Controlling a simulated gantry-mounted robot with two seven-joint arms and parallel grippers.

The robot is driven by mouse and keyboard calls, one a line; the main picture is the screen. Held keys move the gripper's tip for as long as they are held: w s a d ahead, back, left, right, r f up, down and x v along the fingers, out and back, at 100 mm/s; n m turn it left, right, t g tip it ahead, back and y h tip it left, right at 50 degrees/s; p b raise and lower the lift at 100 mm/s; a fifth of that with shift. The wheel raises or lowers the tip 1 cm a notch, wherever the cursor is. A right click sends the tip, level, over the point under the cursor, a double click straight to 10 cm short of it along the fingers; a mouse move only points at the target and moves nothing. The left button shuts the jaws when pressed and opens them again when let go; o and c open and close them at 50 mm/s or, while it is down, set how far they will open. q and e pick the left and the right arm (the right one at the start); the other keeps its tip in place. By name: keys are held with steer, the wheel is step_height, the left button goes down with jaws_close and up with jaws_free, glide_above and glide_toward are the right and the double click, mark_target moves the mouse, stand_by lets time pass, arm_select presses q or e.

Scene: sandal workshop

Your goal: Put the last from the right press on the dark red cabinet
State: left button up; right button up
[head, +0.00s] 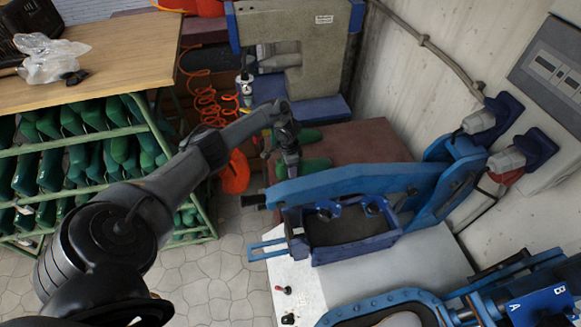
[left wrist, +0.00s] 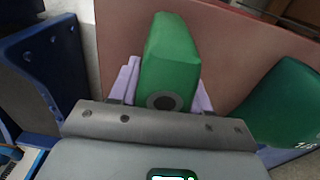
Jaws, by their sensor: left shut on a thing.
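The dark red cabinet (head: 365,145) stands behind the blue press, and its flat top also fills much of the left wrist view (left wrist: 222,40). My left gripper (head: 290,158) is over the cabinet's left part. In the left wrist view its pale purple fingers (left wrist: 165,90) are shut on a green last (left wrist: 172,50). The held last is low over the cabinet top; I cannot tell whether it touches. A second green last (left wrist: 283,103) lies on the cabinet to the right in that view. In the head view the lasts are partly hidden by my gripper. My right gripper is not in view.
A blue press (head: 345,180) with a long arm stands in front of the cabinet. Another blue machine (head: 380,308) is at bottom right. A grey-and-blue machine (head: 310,40) stands behind. A green rack (head: 85,150) of lasts is left. The cabinet's right part is clear.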

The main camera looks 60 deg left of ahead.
arm_select(q)
steer(key=shift+f, duration=0.3)
steer(key=o, duration=1.1)
